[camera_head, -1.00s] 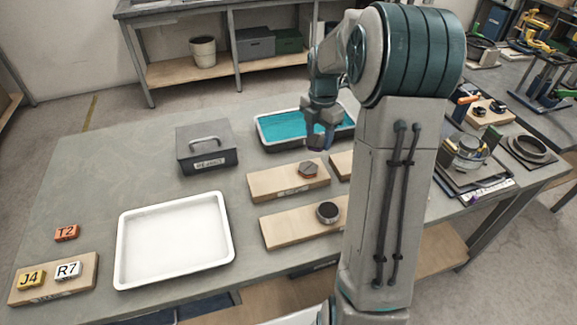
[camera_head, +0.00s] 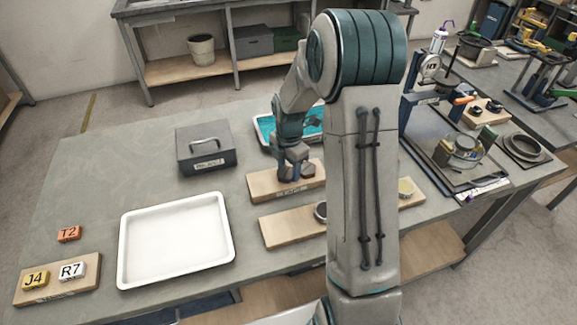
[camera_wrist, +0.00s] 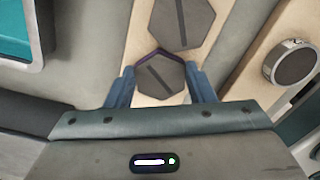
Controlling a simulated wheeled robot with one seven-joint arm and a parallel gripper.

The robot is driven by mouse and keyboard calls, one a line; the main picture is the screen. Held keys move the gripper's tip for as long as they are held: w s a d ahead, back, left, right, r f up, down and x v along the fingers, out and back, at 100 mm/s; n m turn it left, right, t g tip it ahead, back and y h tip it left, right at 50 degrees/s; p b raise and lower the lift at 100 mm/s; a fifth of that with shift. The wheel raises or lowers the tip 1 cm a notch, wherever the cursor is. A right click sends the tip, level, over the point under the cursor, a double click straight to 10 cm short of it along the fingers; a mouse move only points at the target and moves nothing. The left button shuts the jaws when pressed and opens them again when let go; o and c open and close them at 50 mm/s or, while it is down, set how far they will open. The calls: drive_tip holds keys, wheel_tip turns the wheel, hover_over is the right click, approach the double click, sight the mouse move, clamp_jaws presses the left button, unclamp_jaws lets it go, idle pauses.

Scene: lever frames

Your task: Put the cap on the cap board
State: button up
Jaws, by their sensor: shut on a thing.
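My gripper (camera_head: 295,174) is low over a wooden board (camera_head: 262,187) in the head view. In the wrist view my gripper (camera_wrist: 158,88) has its two blue fingers on either side of a grey hexagonal cap (camera_wrist: 160,78) with a dark slot line and a purple edge, and is shut on it. A second, larger-looking grey hexagonal cap (camera_wrist: 182,20) with a slot line lies on the board (camera_wrist: 143,45) just beyond. Whether the held cap touches the board I cannot tell.
A second board (camera_head: 285,228) carries a round dark-topped piece (camera_head: 320,210), which is partly behind my arm. A white tray (camera_head: 175,240), a grey lidded box (camera_head: 206,150) and a teal-lined tray (camera_head: 262,135) stand around. Tagged blocks sit at the left.

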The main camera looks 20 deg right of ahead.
drive_tip(key=shift+f, duration=0.15)
drive_tip(key=o, duration=1.2)
drive_tip(key=shift+c, duration=0.2)
